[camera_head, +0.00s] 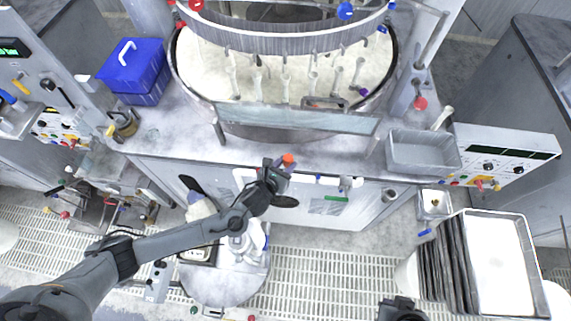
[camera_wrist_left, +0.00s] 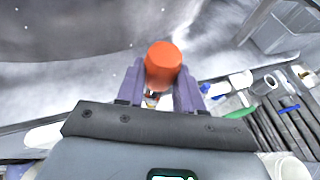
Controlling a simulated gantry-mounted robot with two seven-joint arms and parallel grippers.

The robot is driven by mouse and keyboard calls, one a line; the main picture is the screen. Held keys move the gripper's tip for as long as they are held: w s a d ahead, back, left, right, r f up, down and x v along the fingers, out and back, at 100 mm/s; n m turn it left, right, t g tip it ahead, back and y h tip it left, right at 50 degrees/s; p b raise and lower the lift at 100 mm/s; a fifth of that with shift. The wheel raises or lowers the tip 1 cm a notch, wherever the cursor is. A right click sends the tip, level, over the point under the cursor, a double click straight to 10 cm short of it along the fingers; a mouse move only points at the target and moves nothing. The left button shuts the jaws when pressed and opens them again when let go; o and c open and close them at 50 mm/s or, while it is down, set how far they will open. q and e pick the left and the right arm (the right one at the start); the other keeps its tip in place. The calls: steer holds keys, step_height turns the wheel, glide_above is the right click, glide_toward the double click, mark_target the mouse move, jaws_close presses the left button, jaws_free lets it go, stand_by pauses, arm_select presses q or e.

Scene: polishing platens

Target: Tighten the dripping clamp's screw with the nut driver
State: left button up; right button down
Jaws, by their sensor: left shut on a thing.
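My left gripper (camera_head: 280,168) is in front of the machine's front edge, below the large round platen. It is shut on an orange-capped tool, probably the nut driver (camera_head: 288,159). In the left wrist view the orange cap (camera_wrist_left: 163,62) sticks up between the two purple fingers of the gripper (camera_wrist_left: 160,88). The tool's lower end is hidden behind the cap and fingers. I cannot single out the dripping clamp or its screw in either view. The fingers of my right gripper are not visible.
The round platen (camera_head: 205,70) has several white upright nozzles and a clear front shield (camera_head: 290,122). A blue caddy (camera_head: 135,72) stands at the left. An empty grey tray (camera_head: 424,168) sits on the right ledge. A white-lined bin (camera_head: 497,262) stands lower right, above grated floor (camera_head: 330,270).

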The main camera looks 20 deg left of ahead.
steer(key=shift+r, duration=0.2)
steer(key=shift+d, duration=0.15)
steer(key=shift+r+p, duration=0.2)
steer(key=shift+p, duration=0.2)
stand_by(0.7)
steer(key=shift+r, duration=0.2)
stand_by(0.5)
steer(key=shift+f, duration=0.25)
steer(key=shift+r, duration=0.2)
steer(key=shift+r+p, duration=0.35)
steer(key=shift+p, duration=0.15)
